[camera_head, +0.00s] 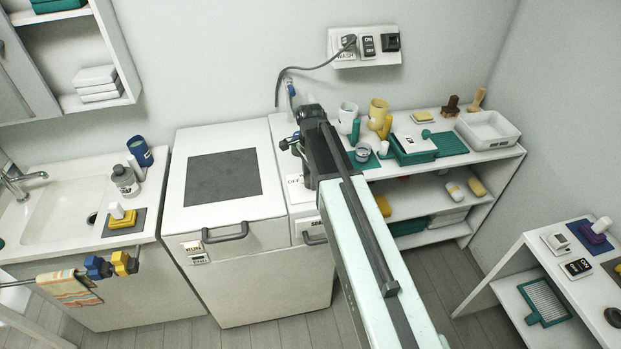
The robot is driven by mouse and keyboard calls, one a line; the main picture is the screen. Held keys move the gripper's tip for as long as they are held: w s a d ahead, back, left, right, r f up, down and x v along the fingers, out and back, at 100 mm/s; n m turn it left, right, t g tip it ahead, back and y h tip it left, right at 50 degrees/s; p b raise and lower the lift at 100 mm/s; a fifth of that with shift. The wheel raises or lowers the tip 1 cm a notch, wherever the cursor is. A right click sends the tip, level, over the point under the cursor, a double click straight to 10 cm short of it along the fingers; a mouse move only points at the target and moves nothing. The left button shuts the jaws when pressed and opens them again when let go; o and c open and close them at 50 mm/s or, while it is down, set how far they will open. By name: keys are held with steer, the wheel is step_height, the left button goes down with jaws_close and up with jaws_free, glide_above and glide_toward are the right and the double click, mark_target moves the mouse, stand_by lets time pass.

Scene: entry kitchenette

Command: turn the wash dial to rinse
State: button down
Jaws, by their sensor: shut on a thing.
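The white washing machine (222,222) stands against the back wall, with a dark panel on its lid. A narrow white panel with a label reading "OFF" (294,180) is at its right side. My arm comes in from the lower right, and my gripper (289,143) is over this panel, just behind the label. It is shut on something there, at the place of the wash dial. The dial itself is hidden by the gripper and arm, so its pointer and the rinse mark cannot be read.
A sink counter (60,215) stands left of the machine. A shelf unit (440,165) with cups, trays and brushes stands close on the right of my arm. A wall outlet plate (375,58) with a cord is above. A low white table (560,290) is at lower right.

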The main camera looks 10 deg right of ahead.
steer(key=c, duration=0.9)
jaws_free()
step_height(320, 180, up, 8)
steer(key=p, duration=0.8)
steer(key=shift+f, duration=0.15)
